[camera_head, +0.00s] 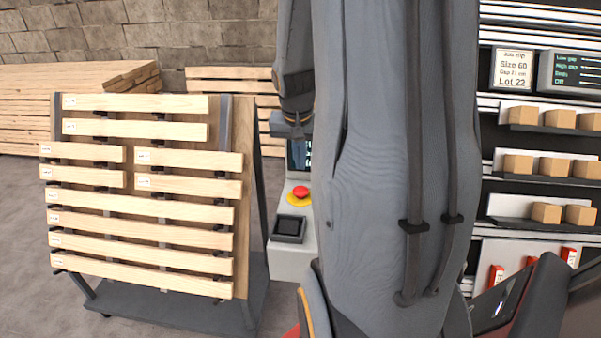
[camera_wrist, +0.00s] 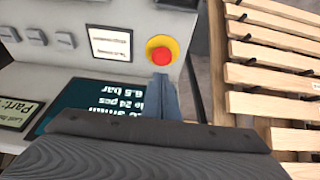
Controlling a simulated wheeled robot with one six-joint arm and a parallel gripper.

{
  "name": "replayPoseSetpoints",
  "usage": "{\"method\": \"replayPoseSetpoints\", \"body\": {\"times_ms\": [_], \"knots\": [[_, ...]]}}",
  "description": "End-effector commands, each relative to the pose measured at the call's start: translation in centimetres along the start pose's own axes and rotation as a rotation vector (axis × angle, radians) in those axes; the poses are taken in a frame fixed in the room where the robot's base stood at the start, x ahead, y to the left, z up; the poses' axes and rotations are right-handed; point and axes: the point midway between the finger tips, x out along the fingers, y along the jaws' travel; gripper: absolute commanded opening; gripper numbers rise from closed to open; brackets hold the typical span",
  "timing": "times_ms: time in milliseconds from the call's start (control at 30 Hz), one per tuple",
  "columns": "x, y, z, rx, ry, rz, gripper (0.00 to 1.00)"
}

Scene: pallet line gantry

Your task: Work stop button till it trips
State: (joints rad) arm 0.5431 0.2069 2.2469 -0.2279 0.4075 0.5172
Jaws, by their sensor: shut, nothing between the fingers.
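The stop button (camera_head: 300,191) is a red mushroom head on a yellow collar, set on a pale grey control console (camera_head: 290,261). In the wrist view the button (camera_wrist: 159,54) sits just beyond the tips of my gripper (camera_wrist: 162,78). My gripper's fingers are together and empty, pointing toward the button's yellow collar. I cannot tell whether they touch it.
A screen (camera_wrist: 100,108) and a white label (camera_wrist: 110,43) are on the console near the button. A dark square pad (camera_head: 289,228) lies in front of it. A rack of wooden slats (camera_head: 150,215) stands close on the left. Shelves with small boxes (camera_head: 545,165) are at right.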

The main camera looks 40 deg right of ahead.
Motion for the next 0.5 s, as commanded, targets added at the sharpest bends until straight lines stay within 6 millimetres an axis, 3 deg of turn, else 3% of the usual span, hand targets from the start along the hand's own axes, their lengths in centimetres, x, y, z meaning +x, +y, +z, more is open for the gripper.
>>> {"method": "replayPoseSetpoints", "body": {"times_ms": [233,500], "knots": [[-3.8,-0.1,-0.2,0.000,0.005,-0.002,0.00],[-5.3,-0.1,-0.1,-0.001,0.002,-0.001,0.00]]}}
